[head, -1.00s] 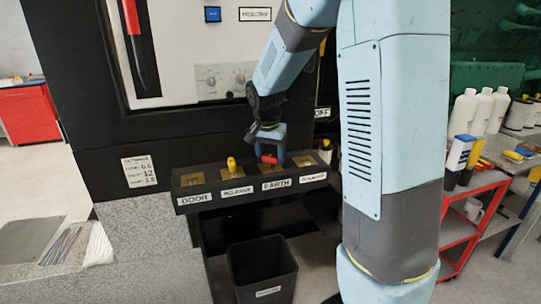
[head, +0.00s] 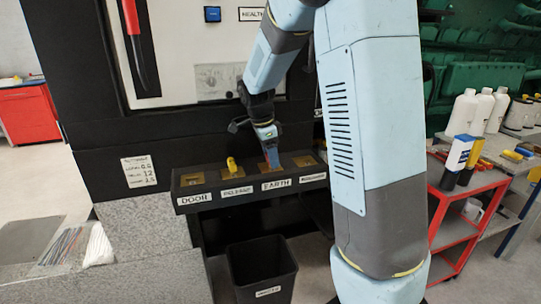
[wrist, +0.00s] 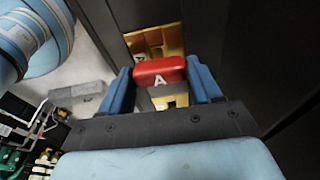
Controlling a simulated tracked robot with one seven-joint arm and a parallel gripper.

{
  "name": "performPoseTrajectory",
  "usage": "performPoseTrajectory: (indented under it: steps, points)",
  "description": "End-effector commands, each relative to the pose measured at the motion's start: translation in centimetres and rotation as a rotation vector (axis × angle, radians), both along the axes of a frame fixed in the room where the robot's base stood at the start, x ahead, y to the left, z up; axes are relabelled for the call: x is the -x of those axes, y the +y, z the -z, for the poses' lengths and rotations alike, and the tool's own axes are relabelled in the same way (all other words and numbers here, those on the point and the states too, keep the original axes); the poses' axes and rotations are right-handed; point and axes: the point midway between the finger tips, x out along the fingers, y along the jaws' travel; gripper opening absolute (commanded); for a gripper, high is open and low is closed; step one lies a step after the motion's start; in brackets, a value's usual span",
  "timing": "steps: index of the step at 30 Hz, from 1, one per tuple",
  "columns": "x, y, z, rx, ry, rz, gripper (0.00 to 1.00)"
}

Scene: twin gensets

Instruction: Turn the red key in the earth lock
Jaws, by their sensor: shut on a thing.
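In the head view my gripper (head: 269,150) points down at the brass plate of the earth lock (head: 265,167), above the EARTH label. The fingers show nearly edge-on there and mostly hide the key. Brass shows just beyond and below the key head in the wrist view. The key's shaft is hidden, so how deep it sits cannot be told.
A yellow key (head: 232,165) stands in the lock left of EARTH. The DOOR lock (head: 192,179) and the rightmost lock (head: 305,160) show no key. A black bin (head: 262,272) stands below the panel. A red trolley (head: 462,215) with bottles stands at the right.

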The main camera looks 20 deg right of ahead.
Motion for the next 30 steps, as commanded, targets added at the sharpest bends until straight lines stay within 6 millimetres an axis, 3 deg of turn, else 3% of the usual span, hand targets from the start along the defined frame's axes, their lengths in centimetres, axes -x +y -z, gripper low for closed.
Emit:
performPoseTrajectory:
  steps: [10,11,19,30]
  points:
    - [0.01,-0.06,0.0,0.0,0.0,0.013,0.28]
    - [0.01,-0.06,0.0,0.0,0.0,0.013,0.66]
    - [0.01,-0.03,0.0,0.0,0.001,0.012,0.92]
    - [-0.02,-0.01,-0.64,0.0,0.0,0.011,0.93]
